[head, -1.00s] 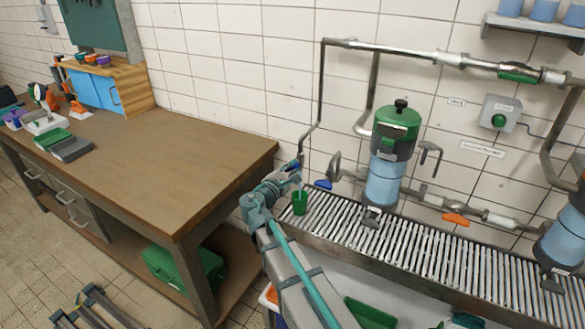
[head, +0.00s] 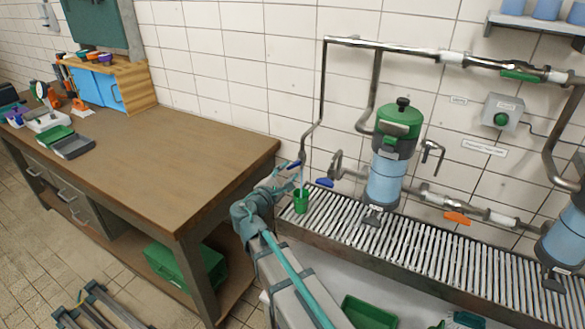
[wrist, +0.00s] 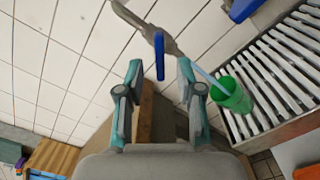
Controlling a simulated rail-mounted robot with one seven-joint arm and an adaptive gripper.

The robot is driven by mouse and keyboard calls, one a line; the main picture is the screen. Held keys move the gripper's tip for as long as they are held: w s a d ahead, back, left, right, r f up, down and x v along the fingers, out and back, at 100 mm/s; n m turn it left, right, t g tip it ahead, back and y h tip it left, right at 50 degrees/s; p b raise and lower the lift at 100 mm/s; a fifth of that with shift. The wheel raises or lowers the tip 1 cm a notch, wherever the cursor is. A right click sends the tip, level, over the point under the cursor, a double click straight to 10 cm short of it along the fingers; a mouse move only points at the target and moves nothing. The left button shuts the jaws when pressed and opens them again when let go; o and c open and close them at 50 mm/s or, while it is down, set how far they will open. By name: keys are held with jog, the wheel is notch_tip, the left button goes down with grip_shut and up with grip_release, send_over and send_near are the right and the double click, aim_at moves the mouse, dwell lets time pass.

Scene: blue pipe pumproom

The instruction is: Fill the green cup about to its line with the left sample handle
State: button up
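The green cup (head: 301,203) stands upright at the left end of the slatted drain grate; it also shows in the wrist view (wrist: 234,97). A thin pale blue stream (head: 303,178) runs from the left sample outlet into the cup, also seen in the wrist view (wrist: 208,78). The level in the cup and its line cannot be made out. The blue left sample handle (wrist: 159,56) lies between the fingertips of my gripper (wrist: 157,85), with gaps on both sides. My gripper is open and sits left of the cup in the head view.
A second blue handle (head: 325,183) is on the pipe close right of the cup. A wooden workbench (head: 190,150) borders my arm on the left.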

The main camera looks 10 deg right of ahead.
jog(key=v, duration=0.7)
jog(key=shift+s+a, duration=0.2)
jog(key=shift+w, duration=0.1)
